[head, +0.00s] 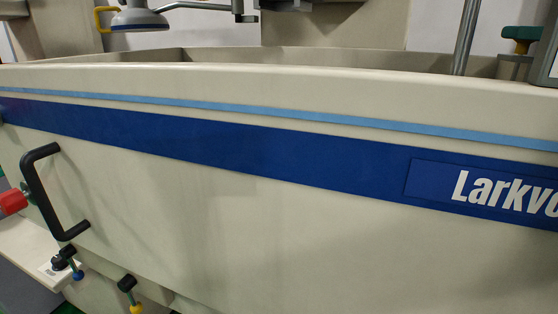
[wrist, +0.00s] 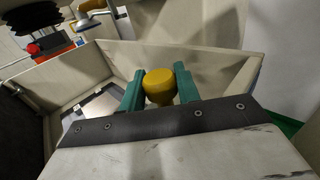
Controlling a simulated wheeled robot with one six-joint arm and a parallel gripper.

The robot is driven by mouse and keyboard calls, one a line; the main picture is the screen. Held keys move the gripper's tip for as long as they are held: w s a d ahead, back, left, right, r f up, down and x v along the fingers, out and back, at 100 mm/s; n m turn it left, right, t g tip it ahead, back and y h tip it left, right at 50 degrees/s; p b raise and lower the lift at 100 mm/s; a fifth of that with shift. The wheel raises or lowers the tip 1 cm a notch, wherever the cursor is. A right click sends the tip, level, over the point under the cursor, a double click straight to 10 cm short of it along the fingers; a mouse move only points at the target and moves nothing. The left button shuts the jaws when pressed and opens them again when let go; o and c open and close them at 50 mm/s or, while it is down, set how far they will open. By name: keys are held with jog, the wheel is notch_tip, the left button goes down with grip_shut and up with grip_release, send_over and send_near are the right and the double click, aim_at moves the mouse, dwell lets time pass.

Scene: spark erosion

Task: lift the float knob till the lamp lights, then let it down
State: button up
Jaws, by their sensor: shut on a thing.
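My gripper (wrist: 159,87) is shut on a yellow, round-topped knob (wrist: 159,84) in the wrist view, which I take as the float knob. One green finger stands at each side of it. The knob's lower part and whatever it sits on are hidden behind the gripper's dark front bar. The knob is above the inside of a pale, walled tank (wrist: 205,60).
The tank's pale front wall (head: 220,210) with a blue band fills the head view. A black handle (head: 36,190) sticks out at its left. A red part (wrist: 33,48) shows at the upper left of the wrist view.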

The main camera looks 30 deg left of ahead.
jog(key=o, duration=0.7)
jog(key=shift+o, duration=0.2)
jog(key=shift+v, duration=3.9)
